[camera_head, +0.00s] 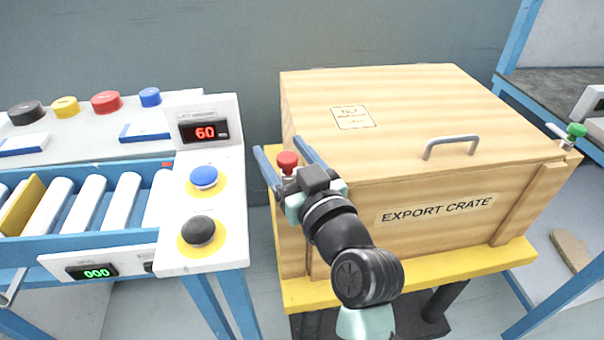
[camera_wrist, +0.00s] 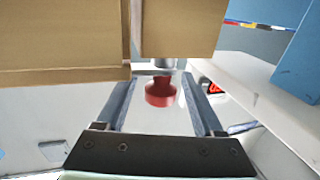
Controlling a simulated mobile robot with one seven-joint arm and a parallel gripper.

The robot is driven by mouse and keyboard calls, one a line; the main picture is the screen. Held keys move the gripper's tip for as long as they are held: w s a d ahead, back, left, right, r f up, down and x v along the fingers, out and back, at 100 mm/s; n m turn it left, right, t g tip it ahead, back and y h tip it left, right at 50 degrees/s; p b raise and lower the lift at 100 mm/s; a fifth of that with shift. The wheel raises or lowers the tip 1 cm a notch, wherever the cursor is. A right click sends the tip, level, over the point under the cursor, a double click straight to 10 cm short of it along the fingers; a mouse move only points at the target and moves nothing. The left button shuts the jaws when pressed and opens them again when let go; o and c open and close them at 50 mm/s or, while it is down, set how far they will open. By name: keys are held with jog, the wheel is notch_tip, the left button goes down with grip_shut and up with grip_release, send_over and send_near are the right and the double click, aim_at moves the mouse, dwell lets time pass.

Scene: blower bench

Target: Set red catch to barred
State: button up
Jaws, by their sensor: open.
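The red catch (camera_head: 287,161) is a round red knob at the left front side of the wooden export crate (camera_head: 400,120). It also shows in the wrist view (camera_wrist: 160,92), with a grey metal piece behind it at the crate. My gripper (camera_head: 283,152) is open, with one finger on each side of the red knob. In the wrist view a gap shows between the knob and both fingers. The crate lid is down. The catch's lever and any marking of its position are hidden or too small to read.
A green knob (camera_head: 576,130) sits at the crate's right side. A metal handle (camera_head: 451,143) is on the lid. Close on the left stands a white panel with a blue button (camera_head: 203,177), a black button (camera_head: 198,231) and a red display (camera_head: 204,132). A roller conveyor (camera_head: 85,205) lies further left.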

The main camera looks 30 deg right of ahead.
jog(key=s, duration=1.2)
jog(key=w+a+r+n+t, duration=0.15)
jog(key=a+r, duration=0.25)
jog(key=r, duration=0.6)
jog(key=w+a+r+t, duration=0.3)
jog(key=a+r, duration=0.2)
jog(key=r, duration=0.4)
jog(key=s+a+r+m+t, duration=0.1)
jog(key=s+a+r+t, duration=0.25)
jog(key=r, duration=0.55)
jog(key=s+a+r+m+t, duration=0.1)
jog(key=s+a+r+t, duration=0.1)
jog(key=s+a+r, duration=0.45)
jog(key=w+d+r+p, duration=0.1)
jog(key=w+r+p, duration=0.1)
jog(key=r+p, duration=1.2)
jog(key=w+d+r+p, duration=0.1)
jog(key=r+p, duration=1.2)
jog(key=r, duration=0.1)
jog(key=shift+w+d+g+p, duration=0.2)
jog(key=shift+w+g+p, duration=0.1)
jog(key=shift+w+p, duration=0.1)
jog(key=shift+n, duration=0.25)
jog(key=shift+c, duration=0.2)
